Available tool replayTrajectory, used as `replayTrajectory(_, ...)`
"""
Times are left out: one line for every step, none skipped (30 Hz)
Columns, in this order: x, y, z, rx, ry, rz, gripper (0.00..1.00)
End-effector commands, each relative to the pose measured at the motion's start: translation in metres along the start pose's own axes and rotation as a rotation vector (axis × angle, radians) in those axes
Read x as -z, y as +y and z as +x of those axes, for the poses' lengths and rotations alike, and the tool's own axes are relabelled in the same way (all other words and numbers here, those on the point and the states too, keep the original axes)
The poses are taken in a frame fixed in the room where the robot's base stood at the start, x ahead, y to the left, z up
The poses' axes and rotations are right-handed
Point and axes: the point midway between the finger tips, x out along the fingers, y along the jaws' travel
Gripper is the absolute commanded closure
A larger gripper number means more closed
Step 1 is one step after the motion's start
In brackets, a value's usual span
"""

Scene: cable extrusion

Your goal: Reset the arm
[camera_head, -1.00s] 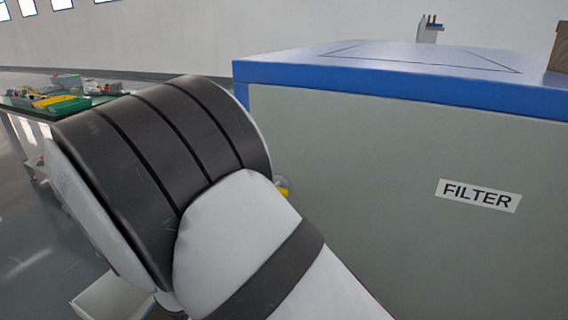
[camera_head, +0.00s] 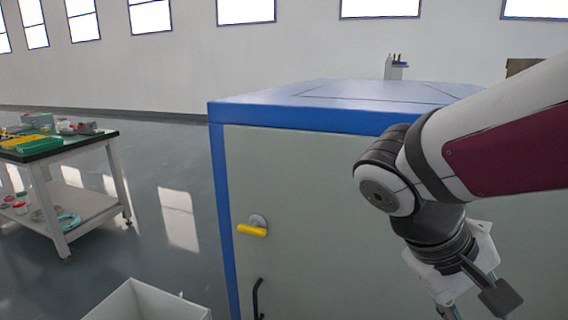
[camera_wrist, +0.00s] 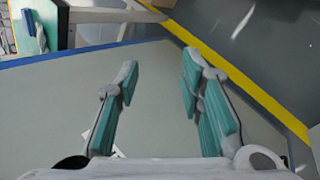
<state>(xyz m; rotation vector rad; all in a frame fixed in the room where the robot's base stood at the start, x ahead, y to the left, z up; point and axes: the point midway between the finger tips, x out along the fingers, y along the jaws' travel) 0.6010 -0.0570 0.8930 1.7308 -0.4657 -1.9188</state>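My arm shows at the right of the head view, bent at a dark joint in front of a large blue and grey cabinet (camera_head: 300,200). My gripper hangs low at the right of the head view, partly cut off by the bottom edge. In the wrist view, my gripper (camera_wrist: 158,75) is open, its two teal-padded fingers apart with nothing between them. The cabinet's grey face (camera_wrist: 60,115) lies behind the fingers there.
A yellow-handled knob (camera_head: 252,230) and a black handle (camera_head: 257,298) are on the cabinet front. A white bin (camera_head: 140,302) stands on the floor at the bottom. A workbench (camera_head: 75,142) with several items is at the left. Floor between bench and cabinet is clear.

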Motion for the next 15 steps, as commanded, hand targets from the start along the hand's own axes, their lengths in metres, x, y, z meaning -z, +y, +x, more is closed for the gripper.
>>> replayTrajectory(-0.019, 0.000, 0.002, 0.067, -0.006, 0.026, 0.65)
replayTrajectory(-0.029, -0.003, 0.002, 0.108, -0.010, 0.035, 0.65)
replayTrajectory(-0.042, -0.007, 0.003, 0.161, -0.012, 0.045, 0.65)
replayTrajectory(-0.051, -0.010, 0.002, 0.200, -0.011, 0.052, 0.65)
replayTrajectory(-0.059, -0.014, 0.002, 0.239, -0.007, 0.059, 0.65)
replayTrajectory(-0.070, -0.020, 0.001, 0.286, -0.001, 0.068, 0.65)
replayTrajectory(-0.076, -0.024, 0.000, 0.320, 0.005, 0.074, 0.65)
replayTrajectory(-0.082, -0.028, -0.001, 0.350, 0.012, 0.079, 0.65)
replayTrajectory(-0.089, -0.033, -0.002, 0.387, 0.021, 0.086, 0.65)
replayTrajectory(-0.093, -0.036, -0.003, 0.413, 0.029, 0.092, 0.65)
replayTrajectory(-0.098, -0.040, -0.004, 0.437, 0.038, 0.095, 0.65)
replayTrajectory(-0.102, -0.045, -0.006, 0.467, 0.049, 0.101, 0.65)
replayTrajectory(-0.106, -0.048, -0.007, 0.487, 0.059, 0.104, 0.65)
replayTrajectory(-0.109, -0.052, -0.009, 0.507, 0.069, 0.109, 0.65)
replayTrajectory(-0.112, -0.056, -0.010, 0.532, 0.082, 0.113, 0.65)
